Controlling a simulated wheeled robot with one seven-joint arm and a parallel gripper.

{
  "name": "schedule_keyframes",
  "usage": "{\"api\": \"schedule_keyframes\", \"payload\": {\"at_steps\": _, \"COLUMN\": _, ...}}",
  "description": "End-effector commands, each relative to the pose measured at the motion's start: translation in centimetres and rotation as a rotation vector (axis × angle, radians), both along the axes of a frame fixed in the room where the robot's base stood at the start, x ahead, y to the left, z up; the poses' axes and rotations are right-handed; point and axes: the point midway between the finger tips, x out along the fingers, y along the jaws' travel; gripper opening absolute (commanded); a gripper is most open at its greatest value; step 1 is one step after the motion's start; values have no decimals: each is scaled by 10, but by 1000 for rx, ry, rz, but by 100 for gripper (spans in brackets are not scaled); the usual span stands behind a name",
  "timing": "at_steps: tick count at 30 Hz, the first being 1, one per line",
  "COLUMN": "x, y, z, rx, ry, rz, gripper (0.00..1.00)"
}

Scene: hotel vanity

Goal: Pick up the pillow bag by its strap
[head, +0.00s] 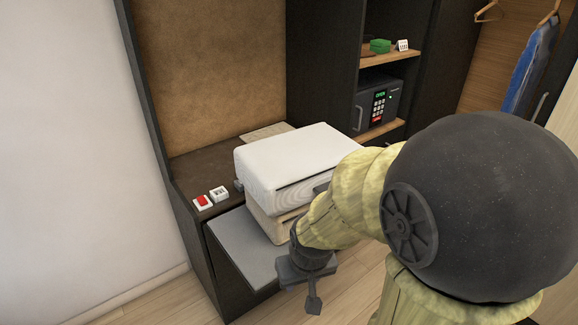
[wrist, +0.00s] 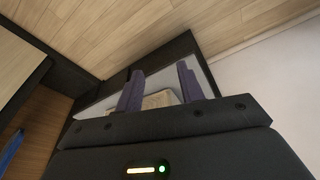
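A white, soft-looking block (head: 295,150), which seems to be the pillow bag, lies on a beige block (head: 268,225) at the vanity. A dark line, possibly a strap or a slot, crosses its front side; my arm hides its right part. My gripper (head: 312,295) hangs in front of and below the stack, apart from it. In the wrist view its two fingers (wrist: 160,86) are spread with nothing between them. A beige surface (wrist: 160,99), likely part of the stack, shows beyond them.
A grey panel (head: 240,250) juts out under the stack. A red-button box (head: 202,202) and a white socket (head: 219,194) sit on the dark counter (head: 190,172). A safe (head: 378,105) stands in the shelf at right. Wooden floor (head: 345,295) is clear in front.

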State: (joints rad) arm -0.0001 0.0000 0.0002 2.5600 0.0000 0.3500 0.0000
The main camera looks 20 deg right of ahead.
Motion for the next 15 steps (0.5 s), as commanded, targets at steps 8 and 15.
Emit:
{"api": "schedule_keyframes", "payload": {"at_steps": 8, "x": 0, "y": 0, "z": 0, "rx": 0, "ry": 0, "rz": 0, "gripper": 38}}
{"api": "schedule_keyframes", "payload": {"at_steps": 15, "x": 26, "y": 11, "z": -8, "rx": 18, "ry": -63, "rz": 38, "gripper": 38}}
